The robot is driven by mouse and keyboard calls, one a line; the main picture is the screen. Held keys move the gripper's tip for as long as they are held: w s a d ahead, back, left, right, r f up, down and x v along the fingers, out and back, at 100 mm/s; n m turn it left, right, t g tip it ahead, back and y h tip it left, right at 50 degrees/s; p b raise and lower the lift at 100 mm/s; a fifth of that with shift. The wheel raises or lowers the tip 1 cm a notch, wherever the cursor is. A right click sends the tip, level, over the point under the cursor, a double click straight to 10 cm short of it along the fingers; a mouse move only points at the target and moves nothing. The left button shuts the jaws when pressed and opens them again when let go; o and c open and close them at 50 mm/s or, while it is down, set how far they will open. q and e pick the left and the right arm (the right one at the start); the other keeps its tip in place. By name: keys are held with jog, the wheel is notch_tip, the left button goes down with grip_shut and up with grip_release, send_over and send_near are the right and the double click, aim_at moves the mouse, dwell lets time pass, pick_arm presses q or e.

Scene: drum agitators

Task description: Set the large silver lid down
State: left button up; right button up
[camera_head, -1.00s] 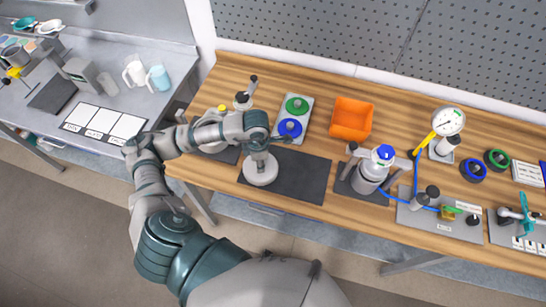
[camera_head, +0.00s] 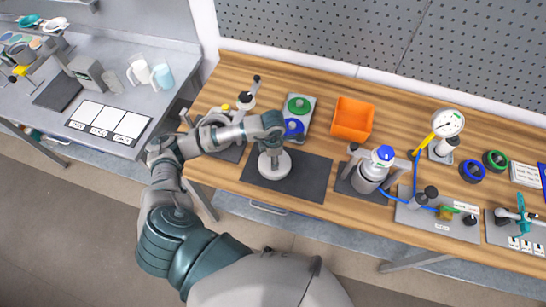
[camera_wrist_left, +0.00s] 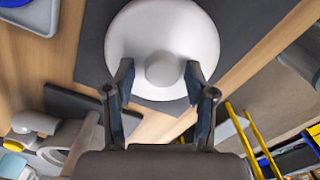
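The large silver lid (camera_head: 274,167), a pale round disc with a knob, appears to lie flat on the dark mat (camera_head: 312,180) at the front of the wooden bench. In the left wrist view the lid (camera_wrist_left: 130,35) fills the upper middle, with its knob (camera_wrist_left: 162,70) towards me. My left gripper (camera_head: 272,146) is above the lid, pointing down. In the wrist view its two fingers (camera_wrist_left: 159,92) stand wide apart on either side of the knob, with clear gaps. My right gripper is not in view.
Behind the mat are a tray with green and blue rings (camera_head: 298,104) and an orange bin (camera_head: 352,118). A silver vessel with a blue cap (camera_head: 371,175) stands to the right, with a gauge (camera_head: 448,123) beyond. A grey side table (camera_head: 110,60) is at left. The mat's right part is bare.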

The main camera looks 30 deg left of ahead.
pick_arm(q)
jog(key=shift+d, duration=0.2)
jog(key=shift+d+r, duration=0.1)
jog(key=shift+d, duration=0.05)
jog(key=shift+d+r, duration=0.15)
jog(key=shift+r, duration=0.05)
notch_tip(320, 180, up, 12)
jog(key=b, duration=0.1)
jog(key=shift+f+b, duration=0.15)
jog(key=shift+b, duration=0.25)
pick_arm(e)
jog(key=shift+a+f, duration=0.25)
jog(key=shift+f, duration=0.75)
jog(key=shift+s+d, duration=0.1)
